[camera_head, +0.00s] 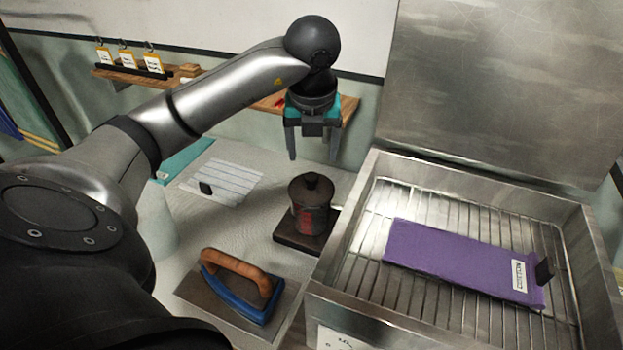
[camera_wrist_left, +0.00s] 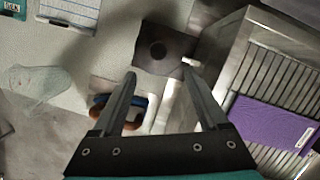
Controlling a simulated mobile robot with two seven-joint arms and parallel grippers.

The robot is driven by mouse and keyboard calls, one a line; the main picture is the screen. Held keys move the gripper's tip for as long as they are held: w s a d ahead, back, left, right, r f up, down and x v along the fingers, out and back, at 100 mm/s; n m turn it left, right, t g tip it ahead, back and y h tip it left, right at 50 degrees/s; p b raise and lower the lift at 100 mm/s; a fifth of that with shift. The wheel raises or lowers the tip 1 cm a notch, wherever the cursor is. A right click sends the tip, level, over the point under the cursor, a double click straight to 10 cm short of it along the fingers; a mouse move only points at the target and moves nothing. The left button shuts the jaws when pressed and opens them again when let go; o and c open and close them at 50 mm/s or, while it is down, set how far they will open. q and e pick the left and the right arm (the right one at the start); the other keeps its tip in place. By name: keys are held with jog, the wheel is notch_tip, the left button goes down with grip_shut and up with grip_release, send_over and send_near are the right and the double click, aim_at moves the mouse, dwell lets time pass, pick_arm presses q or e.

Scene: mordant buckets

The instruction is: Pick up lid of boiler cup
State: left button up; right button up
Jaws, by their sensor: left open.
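The boiler cup (camera_head: 311,222) stands upright on a dark square base on the table, dark with a reddish patch on its side. Its dark round lid (camera_head: 311,191) with a knob on top sits on it. In the left wrist view the lid (camera_wrist_left: 158,49) shows from above, just beyond the fingertips. My left gripper (camera_head: 313,159) is open, pointing down, and appears above the lid, apart from it. It also shows in the left wrist view (camera_wrist_left: 159,76), with nothing between its fingers. My right gripper is in neither view.
A metal tray with a wire rack (camera_head: 400,290) and raised lid (camera_head: 500,90) stands right of the cup, holding purple cloth (camera_head: 455,258). A blue iron (camera_head: 240,290) with a wooden handle is in front. A lined sheet (camera_head: 222,182) lies behind left.

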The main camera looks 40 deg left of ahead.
pick_arm(q)
send_over(311, 176)
jog(key=s+d, duration=0.2)
jog(key=x, duration=0.4)
jog(key=shift+s+d+f, duration=0.15)
jog(key=shift+s+d, duration=0.1)
jog(key=x, duration=0.5)
jog(key=shift+w+a+p, duration=0.25)
jog(key=shift+a+p, duration=0.05)
grip_shut()
